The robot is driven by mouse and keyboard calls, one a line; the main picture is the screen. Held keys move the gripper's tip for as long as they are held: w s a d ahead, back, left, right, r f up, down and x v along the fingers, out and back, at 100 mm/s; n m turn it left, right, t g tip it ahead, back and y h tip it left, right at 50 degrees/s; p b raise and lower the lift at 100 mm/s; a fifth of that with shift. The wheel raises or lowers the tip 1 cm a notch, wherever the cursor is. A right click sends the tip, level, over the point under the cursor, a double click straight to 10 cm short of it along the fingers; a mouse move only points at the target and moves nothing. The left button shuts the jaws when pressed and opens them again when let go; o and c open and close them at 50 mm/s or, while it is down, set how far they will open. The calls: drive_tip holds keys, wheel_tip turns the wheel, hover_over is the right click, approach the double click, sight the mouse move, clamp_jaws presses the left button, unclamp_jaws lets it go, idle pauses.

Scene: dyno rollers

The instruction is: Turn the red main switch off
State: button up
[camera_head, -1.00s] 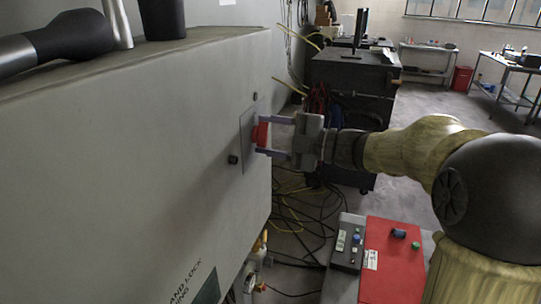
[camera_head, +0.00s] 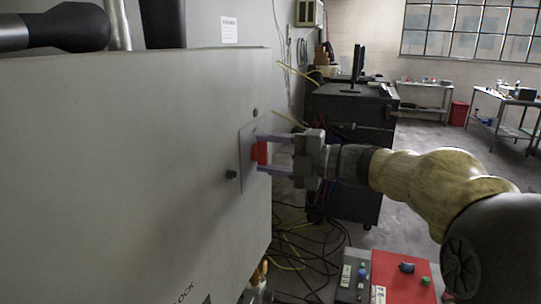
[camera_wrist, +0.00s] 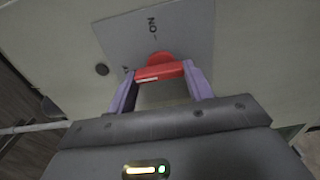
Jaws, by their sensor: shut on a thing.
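The red main switch (camera_head: 261,152) sits on a grey plate (camera_head: 246,160) on the side of the large grey cabinet (camera_head: 130,150). In the wrist view its red handle (camera_wrist: 160,72) lies across the gap between my two purple fingers, a little tilted in the picture. My gripper (camera_head: 265,154) is shut on the handle, one finger at each end. In the wrist view the plate (camera_wrist: 190,30) carries an upside-down ON mark with a short line. Another mark near the left finger is mostly hidden.
Dark knobs (camera_head: 231,174) sit beside the plate. A dark tool cabinet (camera_head: 345,115) stands behind my gripper. Cables (camera_head: 300,240) lie on the floor below. A red box (camera_head: 400,278) with buttons is at the bottom. Open floor lies to the right.

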drive_tip(key=o, duration=1)
drive_tip(key=shift+d, duration=0.15)
drive_tip(key=b+v, duration=0.1)
drive_tip(key=v, duration=1.6)
drive_tip(key=shift+s+d, duration=0.1)
